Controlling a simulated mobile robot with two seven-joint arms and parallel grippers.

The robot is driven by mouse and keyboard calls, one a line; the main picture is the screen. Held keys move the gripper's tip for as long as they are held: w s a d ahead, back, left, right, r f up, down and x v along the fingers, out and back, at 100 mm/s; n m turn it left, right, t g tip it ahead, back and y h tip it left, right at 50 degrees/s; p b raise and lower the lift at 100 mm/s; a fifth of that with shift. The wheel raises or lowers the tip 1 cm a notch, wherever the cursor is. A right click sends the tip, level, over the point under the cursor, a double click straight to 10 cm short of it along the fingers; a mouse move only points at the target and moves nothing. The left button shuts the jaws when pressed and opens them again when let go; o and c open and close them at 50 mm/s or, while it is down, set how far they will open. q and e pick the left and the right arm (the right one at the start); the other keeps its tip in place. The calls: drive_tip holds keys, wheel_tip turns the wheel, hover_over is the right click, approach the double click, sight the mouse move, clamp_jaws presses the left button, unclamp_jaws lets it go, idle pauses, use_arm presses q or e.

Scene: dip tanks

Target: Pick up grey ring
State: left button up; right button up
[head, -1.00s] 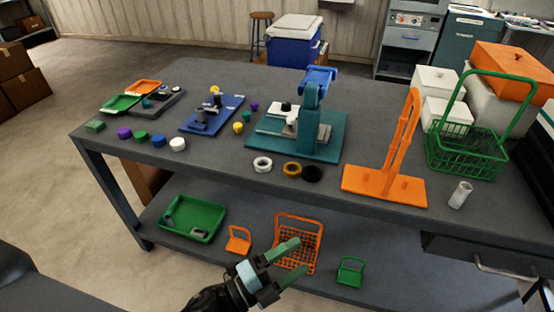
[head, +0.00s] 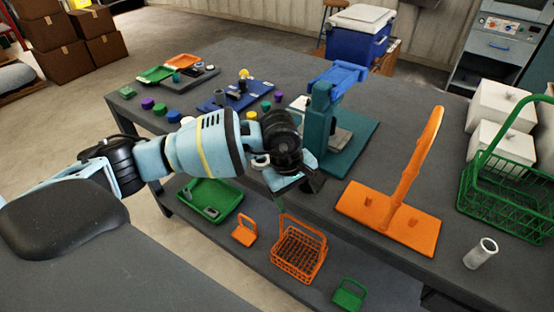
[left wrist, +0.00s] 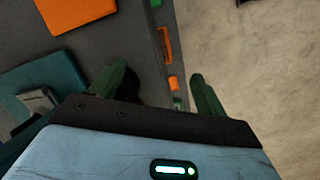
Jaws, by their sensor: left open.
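My left gripper (head: 288,187) is over the front edge of the table in the head view, its jaws pointing down and partly hidden by my wrist. In the left wrist view its two green fingers (left wrist: 160,88) are spread apart with nothing between them. A pale ring (head: 259,161) shows only in part beside my wrist. A dark round thing (left wrist: 132,90) shows partly behind the left finger in the left wrist view. No ring is plainly grey; my arm hides most of the ring area. My right gripper is not in view.
The teal press (head: 320,130) stands just behind my gripper. An orange stand (head: 390,222) is to the right, with a grey cup (head: 481,253) and a green basket (head: 500,190) beyond. An orange basket (head: 299,250) and a green tray (head: 209,200) sit on the lower shelf.

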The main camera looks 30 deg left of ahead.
sight(261, 163)
use_arm(q)
drive_tip(key=w+a+r+t+y, duration=0.1)
drive_tip(key=w+a+r+y, duration=0.2)
drive_tip(key=a, duration=0.3)
drive_tip(key=w+a+r+y, duration=0.2)
drive_tip(key=a+r+y, duration=0.15)
drive_tip(key=a, duration=0.25)
drive_tip(key=shift+h, duration=0.25)
drive_tip(key=shift+w+x, duration=0.1)
drive_tip(key=shift+x, duration=1.9)
drive_tip(key=shift+w+x, duration=0.15)
drive_tip(key=shift+x, duration=1.8)
drive_tip(key=shift+d, duration=0.15)
drive_tip(key=c, duration=1.1)
drive_tip(key=shift+c, duration=0.4)
drive_tip(key=shift+r, duration=0.15)
